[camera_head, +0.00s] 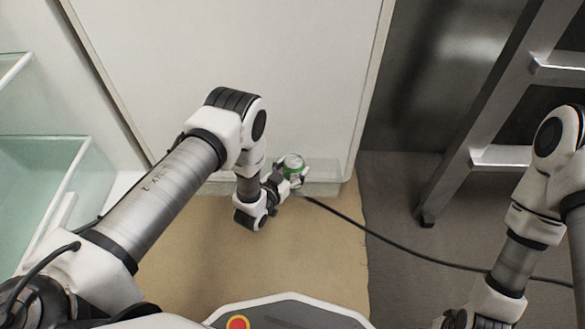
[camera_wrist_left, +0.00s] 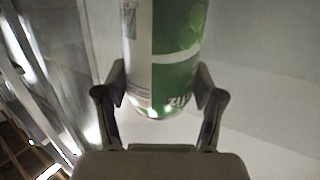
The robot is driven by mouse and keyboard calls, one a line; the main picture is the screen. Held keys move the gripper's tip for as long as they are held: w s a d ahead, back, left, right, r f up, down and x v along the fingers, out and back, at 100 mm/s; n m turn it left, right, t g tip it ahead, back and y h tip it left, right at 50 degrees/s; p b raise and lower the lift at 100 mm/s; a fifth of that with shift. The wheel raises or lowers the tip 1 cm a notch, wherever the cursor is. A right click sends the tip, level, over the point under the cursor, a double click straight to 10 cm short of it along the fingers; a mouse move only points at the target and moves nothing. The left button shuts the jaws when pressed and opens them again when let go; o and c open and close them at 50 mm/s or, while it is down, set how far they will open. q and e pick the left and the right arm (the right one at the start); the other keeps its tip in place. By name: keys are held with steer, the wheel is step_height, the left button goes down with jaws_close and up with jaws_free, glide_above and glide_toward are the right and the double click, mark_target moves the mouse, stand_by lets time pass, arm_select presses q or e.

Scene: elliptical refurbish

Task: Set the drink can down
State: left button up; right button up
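The drink can (camera_head: 293,162) is green and white-silver and shows near the middle of the head view. My left gripper (camera_head: 288,178) is shut on it, at the end of the left arm. In the left wrist view the can (camera_wrist_left: 165,50) stands between the two fingers (camera_wrist_left: 160,105), one against each side near its lower end. Its other end runs out of the top of that view. I cannot tell whether the can touches anything besides the fingers. My right arm is at the right edge of the head view, but its gripper is out of frame.
A large white panel (camera_head: 300,70) stands behind the can, with a pale low ledge (camera_head: 325,180) at its foot. A black cable (camera_head: 400,245) crosses the floor. A metal ladder-like frame (camera_head: 480,120) stands right. Glass shelves (camera_head: 40,160) are at left. The tan floor (camera_head: 310,250) nearby is mostly clear.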

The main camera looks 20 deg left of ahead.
arm_select(q)
steer(key=shift+o, duration=1.3)
steer(key=shift+r, duration=0.2)
steer(key=s+a+r+n+g+y+p, duration=0.1)
steer(key=s+g, duration=0.4)
steer(key=s, duration=0.6)
steer(key=s+a+r+n+g+y+p, duration=0.1)
steer(key=s+a+r+g+p, duration=0.1)
steer(key=s, duration=1)
steer(key=s+a+r+n+g+y+p, duration=0.1)
steer(key=s+a+r+g+p, duration=0.1)
steer(key=s+g, duration=0.6)
steer(key=s+a+p, duration=0.1)
steer(key=s+a, duration=0.1)
steer(key=s, duration=0.2)
steer(key=shift+s+a+y+p, duration=0.15)
steer(key=shift+y+p, duration=0.15)
